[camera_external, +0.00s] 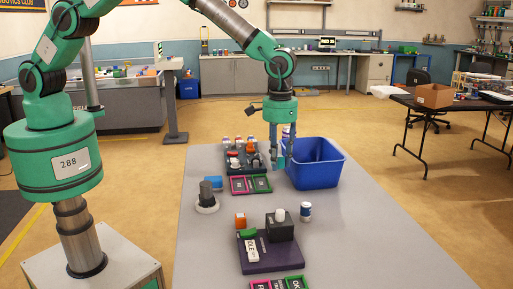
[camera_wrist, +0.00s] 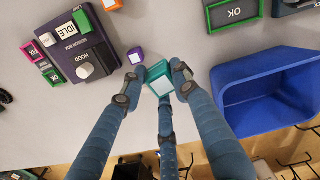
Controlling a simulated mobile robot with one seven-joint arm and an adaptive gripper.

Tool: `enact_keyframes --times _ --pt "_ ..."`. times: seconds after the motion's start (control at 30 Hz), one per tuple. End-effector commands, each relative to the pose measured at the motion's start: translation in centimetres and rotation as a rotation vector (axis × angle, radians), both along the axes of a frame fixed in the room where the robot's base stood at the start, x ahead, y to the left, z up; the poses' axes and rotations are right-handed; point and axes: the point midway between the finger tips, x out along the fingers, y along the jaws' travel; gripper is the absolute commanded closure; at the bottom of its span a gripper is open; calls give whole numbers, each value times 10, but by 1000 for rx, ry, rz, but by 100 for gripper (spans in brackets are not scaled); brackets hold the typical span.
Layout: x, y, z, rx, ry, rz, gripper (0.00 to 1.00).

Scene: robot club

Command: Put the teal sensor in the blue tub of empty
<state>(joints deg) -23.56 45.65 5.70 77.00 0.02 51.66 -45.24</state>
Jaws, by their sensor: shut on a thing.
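The teal sensor (camera_wrist: 158,78), a small block with a pale top face, sits between the fingertips of my gripper (camera_wrist: 157,84) in the wrist view. The gripper is shut on it. The blue tub (camera_external: 318,176) stands on the grey table. It also shows at the right of the wrist view (camera_wrist: 235,90), apart from the fingers, and its visible inside looks empty. I cannot tell how high the sensor is above the table.
The grey table (camera_external: 345,235) has free room in front of the tub. A dark purple board (camera_external: 270,262) with a black box lies nearer the camera.

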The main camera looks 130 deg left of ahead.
Motion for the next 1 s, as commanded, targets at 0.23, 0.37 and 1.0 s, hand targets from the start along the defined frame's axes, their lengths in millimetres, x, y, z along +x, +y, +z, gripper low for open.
enact_keyframes --times 0.23,0.37,1.0 --pt "-10 94 0 1 1 401 92" --pt "-20 142 -1 0 2 615 92" --pt "-71 281 -14 1 7 1273 92"
